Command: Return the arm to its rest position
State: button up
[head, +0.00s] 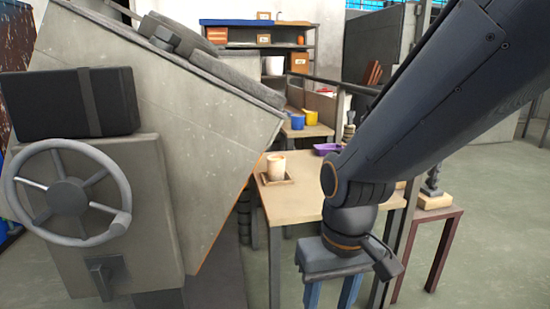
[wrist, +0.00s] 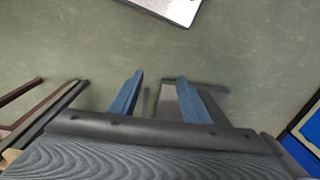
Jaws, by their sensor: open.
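My arm (head: 420,90) reaches in from the upper right of the head view and bends down at a joint beside the wooden table. My gripper (head: 331,298) hangs at the bottom of that view, in front of the table's near right corner, with its blue fingers cut off by the lower edge.
A large tilted grey machine (head: 190,120) with a handwheel (head: 68,197) fills the left. The wooden table (head: 295,205) carries a pale cup (head: 276,166) on a small tray. A reddish-brown stand (head: 432,214) is at the right. Open floor (head: 490,220) lies beyond it.

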jog(key=s+d+r+m+p, duration=0.2)
jog(key=d+r+p, duration=0.8)
jog(key=p, duration=0.5)
notch_tip(320, 180, up, 3)
jog(key=shift+s+f+m+h, duration=0.2)
jog(key=shift+m+h, duration=0.2)
jog(key=shift+d, duration=0.1)
jog(key=shift+c, duration=0.3)
dwell(0.7)
